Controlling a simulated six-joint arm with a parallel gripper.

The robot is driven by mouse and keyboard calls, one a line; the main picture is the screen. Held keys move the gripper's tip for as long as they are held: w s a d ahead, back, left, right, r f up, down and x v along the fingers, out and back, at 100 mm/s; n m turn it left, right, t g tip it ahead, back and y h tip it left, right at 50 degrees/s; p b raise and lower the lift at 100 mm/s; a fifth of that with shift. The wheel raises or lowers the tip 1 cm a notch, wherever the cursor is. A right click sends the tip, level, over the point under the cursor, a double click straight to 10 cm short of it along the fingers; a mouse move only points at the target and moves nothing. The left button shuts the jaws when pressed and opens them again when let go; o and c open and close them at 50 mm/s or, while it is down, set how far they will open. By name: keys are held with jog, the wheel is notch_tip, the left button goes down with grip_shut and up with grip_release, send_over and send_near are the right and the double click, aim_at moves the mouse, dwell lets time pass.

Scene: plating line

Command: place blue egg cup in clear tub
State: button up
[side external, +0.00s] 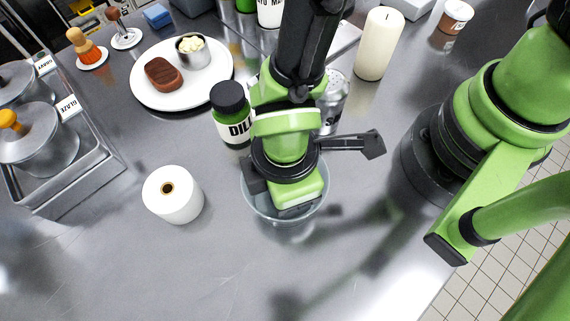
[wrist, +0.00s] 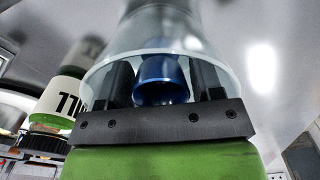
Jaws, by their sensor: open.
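The clear tub (side external: 262,212) stands on the steel counter, under my gripper (side external: 298,204) in the side view. My gripper's body covers much of the tub's opening there, and the blue egg cup is hidden. In the wrist view the blue egg cup (wrist: 162,82) shows between the two dark fingers of my gripper (wrist: 163,72). The fingers stand apart on either side of it. The tub's clear wall (wrist: 218,68) surrounds the fingers and the cup. Whether the cup rests on the tub's floor cannot be told.
A dark-capped green bottle (side external: 231,115) and a metal shaker (side external: 333,100) stand close behind the tub. A white paper roll (side external: 173,196) is to its left. A white plate (side external: 150,97) with food and a cream candle (side external: 379,45) are farther back. The front counter is clear.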

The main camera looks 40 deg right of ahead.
notch_tip(320, 180, up, 12)
dwell(0.4)
jog(key=w+d+r+m+t+y, duration=0.2)
jog(key=w+d+r+m, duration=0.3)
jog(key=d+r+m, duration=0.45)
jog(key=s+d+r+m+t, duration=0.5)
jog(key=d+r+m, duration=0.2)
jog(key=d, duration=0.5)
jog(key=shift+d+r+m, duration=0.15)
jog(key=shift+r+m, duration=0.2)
jog(key=shift+m, duration=0.3)
